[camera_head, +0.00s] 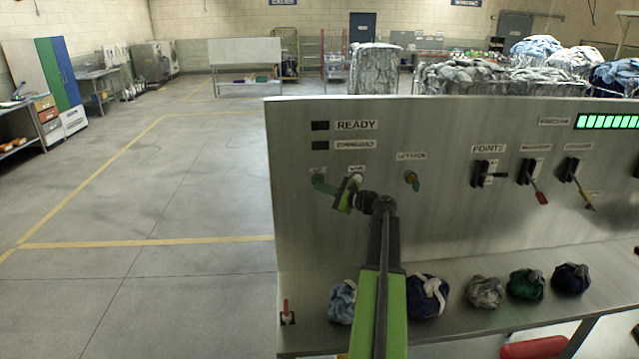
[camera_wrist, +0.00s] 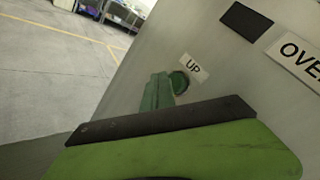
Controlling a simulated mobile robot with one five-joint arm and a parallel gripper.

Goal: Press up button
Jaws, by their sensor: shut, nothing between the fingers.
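The up button (camera_wrist: 179,82) is a round green button beside the "UP" label (camera_wrist: 193,67) on the grey metal panel. In the head view the green up button (camera_head: 320,182) is at the panel's left side, under its small label. My gripper (camera_head: 342,193) is shut and empty, in front of the panel just right of the button. In the wrist view a dull green piece (camera_wrist: 157,92) stands close beside the button; I cannot tell whether it touches it. A pale round control (camera_head: 357,178) is partly hidden behind my gripper.
The panel (camera_head: 450,215) carries an orange-ringed control (camera_head: 411,178), several levers, and a lit green bar (camera_head: 608,121). A small red lever (camera_head: 286,311) is on the lower ledge. Several cloth bundles, including a dark blue one (camera_head: 427,296), lie along that ledge. Open floor lies left.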

